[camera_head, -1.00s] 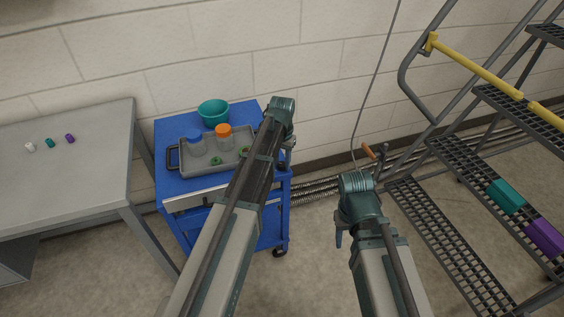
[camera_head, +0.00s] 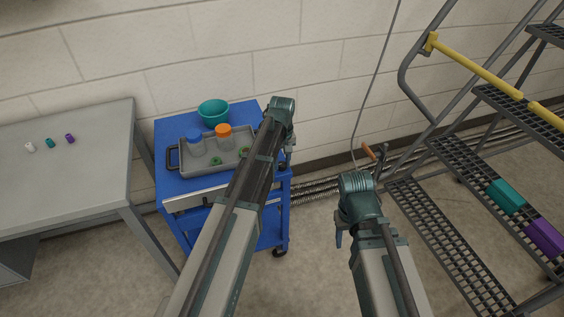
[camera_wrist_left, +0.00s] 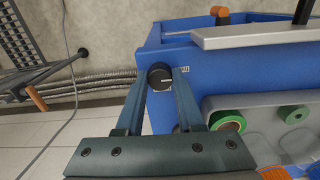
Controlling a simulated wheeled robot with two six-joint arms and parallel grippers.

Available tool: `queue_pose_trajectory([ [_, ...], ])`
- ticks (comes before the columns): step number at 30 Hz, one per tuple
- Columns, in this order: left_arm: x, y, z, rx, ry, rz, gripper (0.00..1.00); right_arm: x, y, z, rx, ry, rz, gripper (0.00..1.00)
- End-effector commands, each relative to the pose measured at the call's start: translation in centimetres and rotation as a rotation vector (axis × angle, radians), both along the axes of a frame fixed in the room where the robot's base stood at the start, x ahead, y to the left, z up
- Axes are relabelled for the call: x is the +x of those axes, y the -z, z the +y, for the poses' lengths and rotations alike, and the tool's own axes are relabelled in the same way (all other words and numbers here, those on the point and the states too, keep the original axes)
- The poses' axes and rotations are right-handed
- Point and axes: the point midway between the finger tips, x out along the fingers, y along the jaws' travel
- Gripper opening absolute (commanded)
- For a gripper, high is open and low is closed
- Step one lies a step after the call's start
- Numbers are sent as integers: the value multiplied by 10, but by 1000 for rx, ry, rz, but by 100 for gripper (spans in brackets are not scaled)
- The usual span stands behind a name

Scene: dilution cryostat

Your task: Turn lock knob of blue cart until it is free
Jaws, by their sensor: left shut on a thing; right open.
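The blue cart (camera_head: 265,232) stands against the wall, left of centre in the head view. Its lock knob (camera_wrist_left: 160,77) is a round black knob with a pale mark on its face, at the cart's corner in the left wrist view. My left gripper (camera_wrist_left: 161,82) has one finger on each side of the knob and is shut on it. In the head view the left arm hides the knob. My right gripper (camera_head: 340,236) is open and empty, right of the cart over the floor, mostly hidden by its own wrist.
A grey tray (camera_head: 172,160) with bottles and green rings and a teal bowl (camera_head: 213,110) sit on the cart. A grey table (camera_head: 70,185) stands left. A stepladder (camera_head: 440,225) with an orange handle (camera_head: 368,152) stands right. Pipes (camera_head: 318,188) run along the wall.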

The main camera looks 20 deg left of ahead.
Motion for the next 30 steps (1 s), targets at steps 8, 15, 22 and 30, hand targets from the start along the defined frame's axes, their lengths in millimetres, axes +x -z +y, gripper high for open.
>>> queue_pose_trajectory([
  [8, 0, 0, 0, 0, -44, 0, 0, 0, 0, 0, 0, 0, 0, 50],
  [15, 0, 0, 0, 0, -47, 0, 0, 0, 0, 0, 0, 0, 0, 50],
  [22, 0, 0, 0, 0, -46, 0, 51, 0, 0, 0, 0, 0, 0, 50],
  [30, 0, 0, 0, 0, -45, 0, 66, 0, 0, 0, 0, 0, 0, 50],
])
